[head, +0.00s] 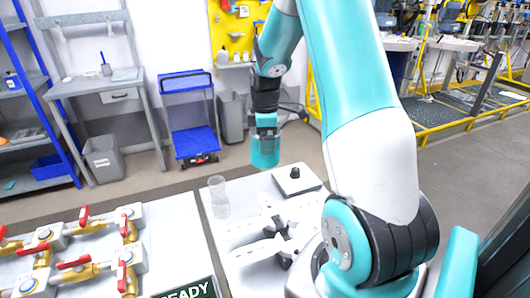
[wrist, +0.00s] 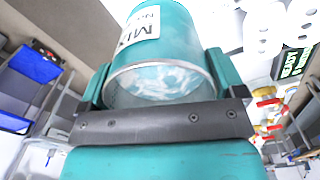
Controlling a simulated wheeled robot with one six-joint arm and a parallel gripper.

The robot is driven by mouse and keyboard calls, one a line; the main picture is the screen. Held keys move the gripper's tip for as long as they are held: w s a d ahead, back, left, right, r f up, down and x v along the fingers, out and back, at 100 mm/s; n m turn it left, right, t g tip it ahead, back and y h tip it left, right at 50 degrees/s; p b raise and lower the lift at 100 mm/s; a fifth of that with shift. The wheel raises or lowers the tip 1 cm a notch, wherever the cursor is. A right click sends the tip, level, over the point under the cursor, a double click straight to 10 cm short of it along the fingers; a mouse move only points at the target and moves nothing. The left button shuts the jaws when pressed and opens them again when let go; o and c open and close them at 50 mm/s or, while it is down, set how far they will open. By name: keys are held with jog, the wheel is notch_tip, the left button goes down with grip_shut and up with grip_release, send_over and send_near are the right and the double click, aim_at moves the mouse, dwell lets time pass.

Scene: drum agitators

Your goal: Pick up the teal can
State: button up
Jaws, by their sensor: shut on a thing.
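The teal can (head: 265,153) hangs below my gripper (head: 266,128) in the head view, above the far edge of the white table. In the wrist view the same can (wrist: 165,55) fills the upper middle, with a white label and a pale metal rim. My gripper (wrist: 165,88) has a finger on each side of the can and is shut on it. In the head view the can is clear of the table, with floor showing behind it.
A clear cylinder (head: 218,197) stands on the table, left of a grey box with a black knob (head: 295,174). White flat parts (head: 270,240) lie in front. Brass pipes with red-handled valves (head: 80,250) are at the left. A blue cart (head: 190,115) stands on the floor behind.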

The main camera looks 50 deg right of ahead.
notch_tip(320, 180, up, 6)
jog(key=b, duration=0.1)
jog(key=shift+r, duration=0.2)
dwell(0.3)
jog(key=shift+a, duration=0.1)
jog(key=w+a+f+m, duration=0.2)
jog(key=a+f+m, duration=0.2)
jog(key=a, duration=0.3)
jog(key=w+a+f+m+b, duration=0.1)
jog(key=a+f+m, duration=0.3)
jog(key=a, duration=0.3)
jog(key=w+a+f+m, duration=0.2)
jog(key=a+f+m, duration=0.25)
jog(key=a, duration=0.25)
jog(key=shift+r+p, duration=1.5)
jog(key=shift+r, duration=2.25)
notch_tip(320, 180, down, 7)
jog(key=b, duration=0.3)
jog(key=shift+s+r, duration=0.1)
